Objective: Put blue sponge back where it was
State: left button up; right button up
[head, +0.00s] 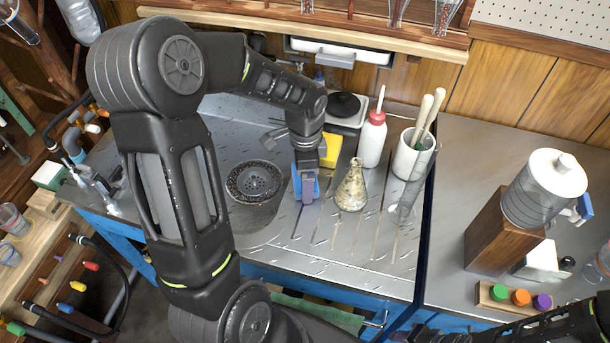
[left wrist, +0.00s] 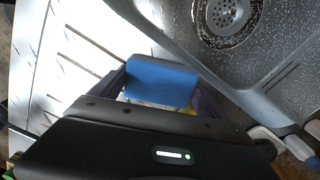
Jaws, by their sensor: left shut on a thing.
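The blue sponge (left wrist: 162,82) is held between the fingers of my left gripper in the left wrist view. In the head view my left gripper (head: 306,197) points down over the ribbed drainboard, just right of the sink drain, with the blue sponge (head: 297,186) partly hidden by its fingers. Whether the sponge touches the drainboard I cannot tell. A yellow sponge (head: 331,149) shows behind the gripper, partly hidden by it. My right arm shows at the lower right, but its gripper is out of view.
A stained conical flask (head: 350,190) stands close to the right of the gripper. Behind it are a red-and-white bottle (head: 373,140) and a white pot of brushes (head: 412,158). The sink drain (head: 255,181) lies to the left. The drainboard's front is clear.

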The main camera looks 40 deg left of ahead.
pick_arm(q)
jog(key=shift+f, duration=0.1)
jog(key=o, duration=1.3)
notch_tip(320, 180, up, 12)
jog(key=shift+p, duration=0.45)
